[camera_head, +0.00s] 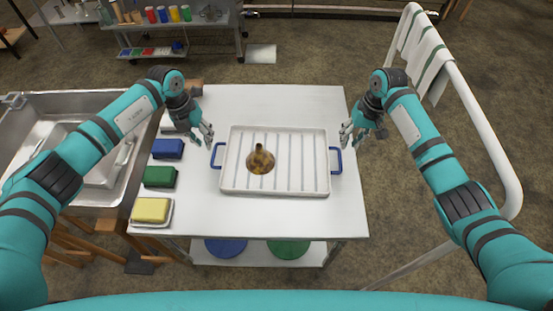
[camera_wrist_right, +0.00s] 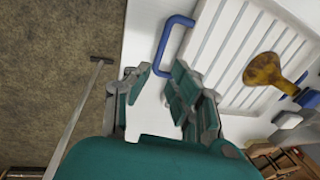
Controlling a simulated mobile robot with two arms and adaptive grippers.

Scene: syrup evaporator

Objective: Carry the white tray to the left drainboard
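The white tray (camera_head: 310,186) lies flat on the white table (camera_head: 310,220). It has ridges, blue handles at its left and right ends, and a brown-gold funnel-like piece (camera_head: 260,160) on it. My left gripper (camera_head: 208,142) is open and empty beside the left blue handle (camera_head: 216,156). My right gripper (camera_head: 347,140) is open and empty near the right blue handle (camera_head: 336,160). In the right wrist view, the tray (camera_wrist_right: 222,70) and one handle (camera_wrist_right: 172,45) show just beyond the open fingers (camera_wrist_right: 155,85). Which surface is the left drainboard is unclear.
A steel sink (camera_head: 60,105) stands left of the table. Blue (camera_head: 168,149), green (camera_head: 160,177) and yellow (camera_head: 151,210) blocks line the table's left edge. A white rail with towels (camera_head: 422,50) stands at right. A shelf cart (camera_head: 175,35) is at the back.

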